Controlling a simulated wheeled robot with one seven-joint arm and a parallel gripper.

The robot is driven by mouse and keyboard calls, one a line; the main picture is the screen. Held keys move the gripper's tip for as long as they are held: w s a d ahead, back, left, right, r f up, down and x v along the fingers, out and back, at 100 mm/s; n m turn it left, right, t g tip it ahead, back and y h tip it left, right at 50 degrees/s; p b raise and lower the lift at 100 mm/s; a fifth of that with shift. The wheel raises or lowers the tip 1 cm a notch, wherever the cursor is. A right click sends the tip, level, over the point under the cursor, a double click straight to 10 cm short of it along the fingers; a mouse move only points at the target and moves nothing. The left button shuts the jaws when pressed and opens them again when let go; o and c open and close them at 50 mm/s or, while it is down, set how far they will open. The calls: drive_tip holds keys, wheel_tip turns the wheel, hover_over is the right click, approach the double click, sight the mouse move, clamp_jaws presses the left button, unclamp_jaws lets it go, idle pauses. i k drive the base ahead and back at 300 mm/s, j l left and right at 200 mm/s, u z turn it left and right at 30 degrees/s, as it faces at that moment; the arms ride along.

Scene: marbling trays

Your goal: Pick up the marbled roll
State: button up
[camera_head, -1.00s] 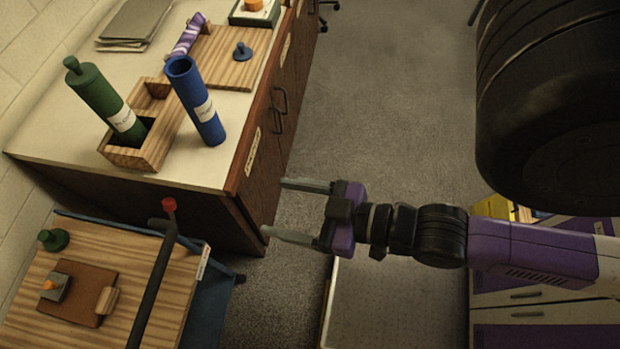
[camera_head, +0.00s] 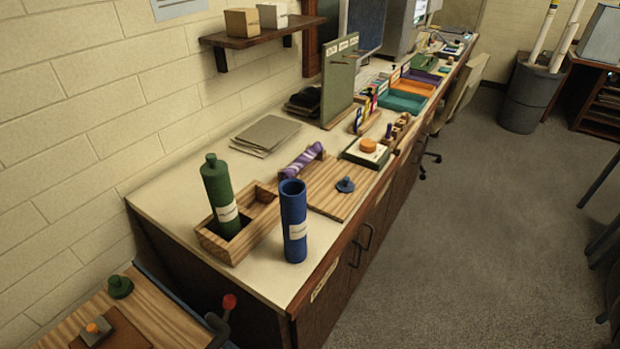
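The marbled roll (camera_head: 301,163), purple with pale swirls, lies on the counter at the back edge of a wooden board (camera_head: 345,201). My gripper is not in view at this moment.
A green capped tube (camera_head: 217,192) stands in a wooden holder (camera_head: 235,249), with an open blue tube (camera_head: 294,222) upright beside it. The board carries a blue knob (camera_head: 345,184). Grey folders (camera_head: 266,133) lie behind the roll. The floor (camera_head: 450,240) right of the counter is clear.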

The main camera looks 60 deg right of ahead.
sight(293, 169)
drive_tip(key=i+l+z, duration=0.15)
drive_tip(key=l, duration=0.2)
drive_tip(key=i+l+z, duration=0.1)
drive_tip(key=l, duration=0.3)
drive_tip(key=i+l+z, duration=0.3)
drive_tip(key=i+l, duration=0.15)
drive_tip(key=l, duration=0.2)
